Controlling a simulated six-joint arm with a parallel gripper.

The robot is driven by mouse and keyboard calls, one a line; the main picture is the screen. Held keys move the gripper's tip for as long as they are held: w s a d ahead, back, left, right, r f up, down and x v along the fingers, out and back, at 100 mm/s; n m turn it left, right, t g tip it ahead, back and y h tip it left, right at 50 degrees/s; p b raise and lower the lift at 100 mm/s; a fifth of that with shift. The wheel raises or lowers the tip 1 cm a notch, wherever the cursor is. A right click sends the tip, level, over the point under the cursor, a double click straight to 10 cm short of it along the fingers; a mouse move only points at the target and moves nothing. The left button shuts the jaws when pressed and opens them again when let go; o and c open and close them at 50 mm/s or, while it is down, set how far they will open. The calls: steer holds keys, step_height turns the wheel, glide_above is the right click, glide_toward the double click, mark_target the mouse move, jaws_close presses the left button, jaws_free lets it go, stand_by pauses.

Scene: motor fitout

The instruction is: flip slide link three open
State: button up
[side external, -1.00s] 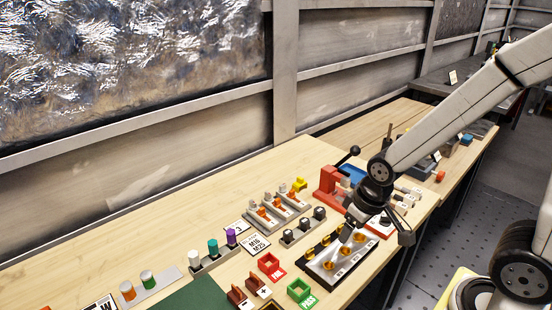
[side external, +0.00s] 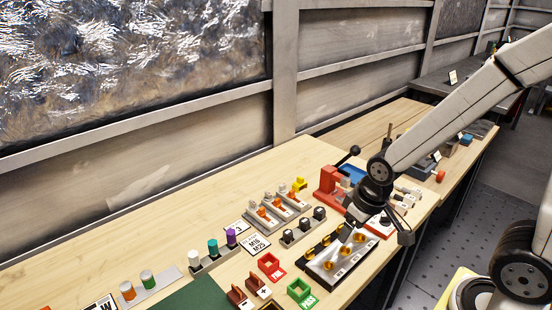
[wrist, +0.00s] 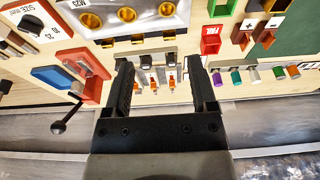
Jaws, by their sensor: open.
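The slide links stand in a row on the bench in the side view as several grey blocks with orange levers (side external: 280,203). Which block is number three cannot be read. My gripper (wrist: 162,68) is open and empty, with one black finger on each side of these levers in the picture. No contact shows. In the side view, my wrist hangs over the bench to the right of the links, near the metal tray.
A metal tray with gold cups (side external: 342,251) lies under my wrist. A strip of black knobs (side external: 303,226) stands between tray and links. A red press with a lever (side external: 332,184) stands behind. Red (side external: 270,266) and green (side external: 300,290) bins sit in front. Bare wood lies behind the links.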

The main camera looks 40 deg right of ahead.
steer(key=shift+w, duration=0.1)
steer(key=c, duration=0.7)
steer(key=shift+w, duration=0.2)
jaws_close()
steer(key=w+d, duration=0.4)
steer(key=w, duration=0.5)
steer(key=w+d+f, duration=0.1)
steer(key=w+d, duration=0.2)
steer(key=w, duration=0.6)
steer(key=w+d+f+t, duration=0.1)
steer(key=w+d, duration=0.3)
steer(key=w, duration=0.5)
steer(key=shift+d+f, duration=0.2)
steer(key=shift+d, duration=0.1)
